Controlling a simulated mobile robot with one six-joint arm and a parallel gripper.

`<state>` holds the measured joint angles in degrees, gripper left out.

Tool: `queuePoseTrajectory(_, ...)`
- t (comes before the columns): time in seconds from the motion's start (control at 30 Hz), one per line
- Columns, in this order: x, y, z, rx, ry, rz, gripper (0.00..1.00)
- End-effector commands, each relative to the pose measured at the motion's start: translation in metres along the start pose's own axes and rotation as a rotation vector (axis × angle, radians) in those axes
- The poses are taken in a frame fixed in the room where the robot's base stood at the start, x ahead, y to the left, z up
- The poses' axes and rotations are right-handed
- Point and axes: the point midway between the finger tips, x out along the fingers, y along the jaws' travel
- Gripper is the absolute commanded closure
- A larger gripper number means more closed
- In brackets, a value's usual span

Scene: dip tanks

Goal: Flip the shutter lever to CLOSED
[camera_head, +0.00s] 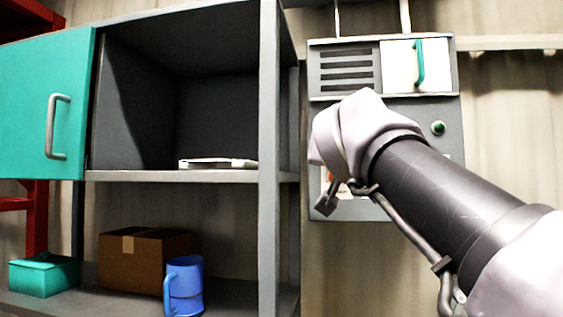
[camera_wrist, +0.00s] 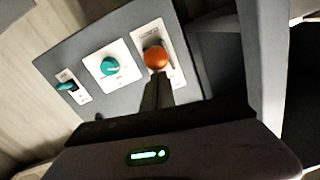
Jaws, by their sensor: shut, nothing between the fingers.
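A grey control panel (camera_wrist: 105,35) fills the upper wrist view. On it are an orange ball-shaped knob (camera_wrist: 156,57) on a white plate, a round teal knob (camera_wrist: 109,66) on a white plate, and a small teal switch (camera_wrist: 67,86) on a white plate. The plate lettering is too small to read, so I cannot tell which is the shutter lever or its position. My gripper (camera_wrist: 155,92) is shut and empty, its dark fingers just below the orange knob in the picture; I cannot tell whether they touch. In the head view my arm hides much of the panel.
A wall unit (camera_head: 320,72) has a vent and a teal-handled white door. A green button (camera_head: 438,128) is on its lower part. A grey cabinet (camera_head: 268,220) stands left, its teal door (camera_head: 30,100) open. Its shelves hold a blue mug (camera_head: 184,288), brown box (camera_head: 118,268) and teal box (camera_head: 40,275).

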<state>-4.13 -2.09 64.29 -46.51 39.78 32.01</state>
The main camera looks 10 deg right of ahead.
Motion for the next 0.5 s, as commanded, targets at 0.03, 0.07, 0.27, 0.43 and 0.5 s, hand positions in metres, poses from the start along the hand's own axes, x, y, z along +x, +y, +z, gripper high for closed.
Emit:
queuePoseTrajectory(0.03,0.0,0.002,0.01,0.0,-0.001,0.0,1.0)
queuePoseTrajectory(0.07,0.0,0.002,0.013,0.001,-0.001,0.0,1.0)
queuePoseTrajectory(0.27,0.002,0.006,0.032,0.002,-0.002,0.001,1.0)
queuePoseTrajectory(0.43,0.004,0.009,0.043,0.0,-0.002,0.001,1.0)
queuePoseTrajectory(0.5,0.006,0.009,0.046,0.0,-0.002,0.001,1.0)
